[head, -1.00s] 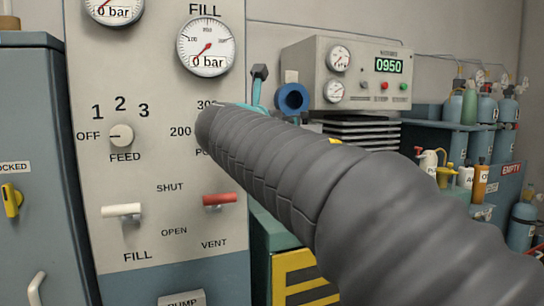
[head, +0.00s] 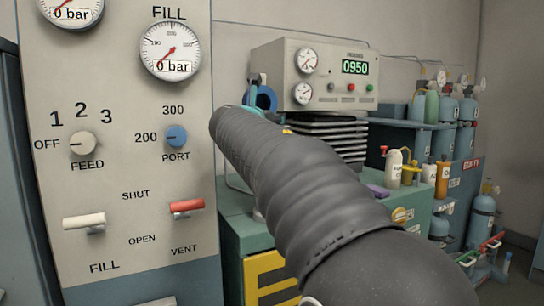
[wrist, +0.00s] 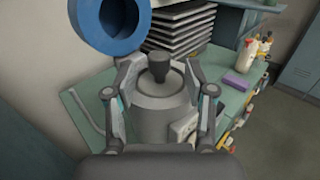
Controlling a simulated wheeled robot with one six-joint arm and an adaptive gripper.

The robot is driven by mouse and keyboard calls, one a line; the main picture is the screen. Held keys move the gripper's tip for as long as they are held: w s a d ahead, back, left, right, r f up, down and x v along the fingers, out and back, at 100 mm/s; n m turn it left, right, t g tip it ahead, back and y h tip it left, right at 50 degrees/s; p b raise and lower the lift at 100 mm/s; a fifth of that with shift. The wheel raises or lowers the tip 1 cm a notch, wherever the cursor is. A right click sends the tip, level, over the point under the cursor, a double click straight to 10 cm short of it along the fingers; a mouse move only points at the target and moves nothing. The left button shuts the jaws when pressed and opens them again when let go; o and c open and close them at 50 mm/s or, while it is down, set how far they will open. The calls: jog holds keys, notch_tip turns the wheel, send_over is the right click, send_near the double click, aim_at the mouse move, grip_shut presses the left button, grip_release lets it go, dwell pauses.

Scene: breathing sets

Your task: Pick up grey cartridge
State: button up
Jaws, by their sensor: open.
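In the wrist view a grey cylinder (wrist: 160,103) with a dark knob (wrist: 160,67) on top stands on the green bench top. It looks like the grey cartridge, but no label shows. My gripper (wrist: 161,74) is open, with one finger on each side of the cylinder's upper part. I cannot tell whether the fingers touch it. In the head view my grey arm covers most of the gripper and the cylinder.
A blue ring (wrist: 107,22) is close at upper left in the wrist view. Stacked dark plates (head: 325,138) sit under the 0950 console (head: 325,75). A purple block (head: 378,191) and several bottles stand right. The fill panel (head: 130,225) is left.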

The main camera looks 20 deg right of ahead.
jog(key=shift+w+d, duration=0.45)
jog(key=shift+w, duration=0.1)
grip_shut()
jog(key=shift+r, duration=0.1)
